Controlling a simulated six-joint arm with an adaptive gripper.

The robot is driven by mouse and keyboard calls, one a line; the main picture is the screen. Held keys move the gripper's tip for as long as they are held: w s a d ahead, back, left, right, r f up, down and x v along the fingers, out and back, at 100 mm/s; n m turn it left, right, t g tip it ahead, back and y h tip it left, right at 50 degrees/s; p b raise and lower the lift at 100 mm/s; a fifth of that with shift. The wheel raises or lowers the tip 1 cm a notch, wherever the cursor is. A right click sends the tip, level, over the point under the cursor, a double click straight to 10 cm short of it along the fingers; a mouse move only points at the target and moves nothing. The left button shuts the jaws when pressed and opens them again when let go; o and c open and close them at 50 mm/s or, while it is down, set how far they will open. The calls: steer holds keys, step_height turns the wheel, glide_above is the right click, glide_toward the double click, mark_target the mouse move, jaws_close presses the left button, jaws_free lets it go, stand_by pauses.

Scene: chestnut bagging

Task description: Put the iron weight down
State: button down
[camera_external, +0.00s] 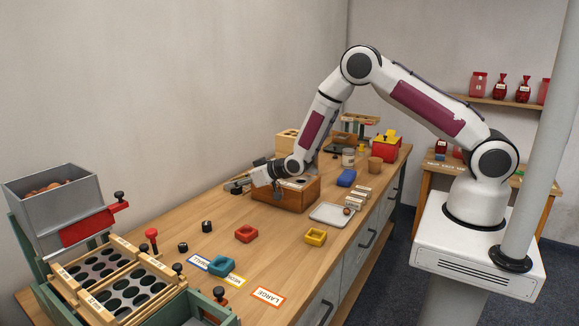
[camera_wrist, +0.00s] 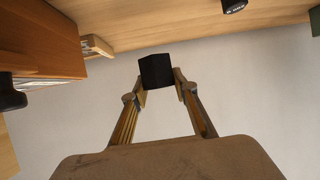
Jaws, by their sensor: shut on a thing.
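My gripper (camera_external: 238,185) reaches out to the left, near level, beside the wooden box (camera_external: 285,200) on the bench. In the wrist view my gripper (camera_wrist: 158,88) is shut on a small black block, the iron weight (camera_wrist: 156,70), held between the two fingertips. The weight's underside and its gap to the bench cannot be made out. In the outside view the weight is too small to tell from the fingers. Two other black weights stand on the bench, one farther back (camera_external: 207,226) and one nearer (camera_external: 183,247).
A grey tray (camera_external: 331,214) lies right of the box. The bench (camera_external: 225,209) is bare left of the box, along the wall.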

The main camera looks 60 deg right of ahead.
mark_target(237, 194)
steer(key=shift+f, duration=2.25)
steer(key=shift+f, duration=0.1)
steer(key=shift+f, duration=1.75)
steer(key=shift+f, duration=0.15)
steer(key=c, duration=1.6)
jaws_free()
steer(key=shift+v, duration=6.05)
